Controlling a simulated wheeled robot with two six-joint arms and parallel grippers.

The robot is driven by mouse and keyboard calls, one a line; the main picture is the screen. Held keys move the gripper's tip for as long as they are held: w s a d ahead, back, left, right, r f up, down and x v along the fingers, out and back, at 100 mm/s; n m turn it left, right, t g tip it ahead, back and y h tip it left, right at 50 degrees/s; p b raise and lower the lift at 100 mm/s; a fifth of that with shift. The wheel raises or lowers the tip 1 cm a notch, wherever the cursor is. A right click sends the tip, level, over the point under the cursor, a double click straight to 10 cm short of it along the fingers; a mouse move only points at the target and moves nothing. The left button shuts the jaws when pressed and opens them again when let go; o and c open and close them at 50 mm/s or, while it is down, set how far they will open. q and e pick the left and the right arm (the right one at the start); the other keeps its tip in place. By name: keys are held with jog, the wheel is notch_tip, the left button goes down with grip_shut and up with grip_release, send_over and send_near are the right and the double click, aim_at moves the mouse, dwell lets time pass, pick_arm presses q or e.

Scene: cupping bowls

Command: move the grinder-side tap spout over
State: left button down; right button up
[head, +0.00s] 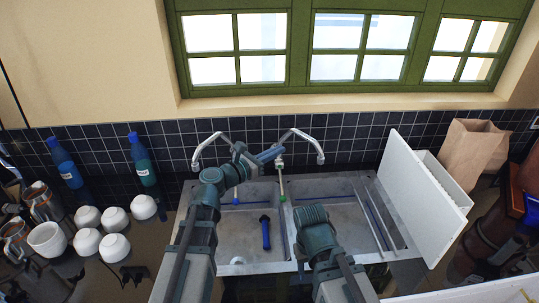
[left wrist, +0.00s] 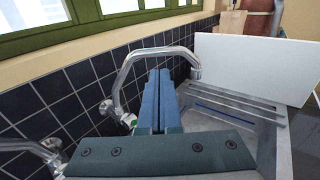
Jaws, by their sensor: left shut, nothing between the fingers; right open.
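Two chrome tap spouts rise behind the sink: a left one (head: 209,146) and a right one (head: 306,138). The frames do not clearly show which is the grinder-side one. My left gripper (head: 270,155) is shut and empty, up by the right spout, on its left side. In the left wrist view, its closed blue fingers (left wrist: 160,85) sit under the arch of the right spout (left wrist: 140,55); I cannot tell whether they touch it. The left spout (left wrist: 38,148) shows at lower left there. My right gripper (head: 313,217) is open, low over the right basin; its fingers are hard to make out.
The double sink (head: 240,235) holds a dark blue object (head: 265,232) in its left basin. A white board (head: 420,190) leans at the right, near a paper bag (head: 470,150). White bowls (head: 87,241) and two bottles (head: 143,160) stand left. A tiled wall (head: 355,145) is close behind.

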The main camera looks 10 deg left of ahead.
aim_at(304, 138)
pick_arm(q)
jog(key=x, duration=0.8)
jog(key=shift+w+d, duration=0.15)
jog(key=shift+w, duration=0.15)
jog(key=shift+d, duration=0.1)
jog(key=shift+w+d, duration=0.55)
jog(key=shift+d, duration=0.3)
jog(key=shift+a, duration=0.1)
jog(key=shift+s, duration=0.1)
jog(key=s+d+v, duration=0.1)
jog(key=v, duration=1.2)
jog(key=shift+s, duration=0.55)
jog(key=shift+d, duration=0.1)
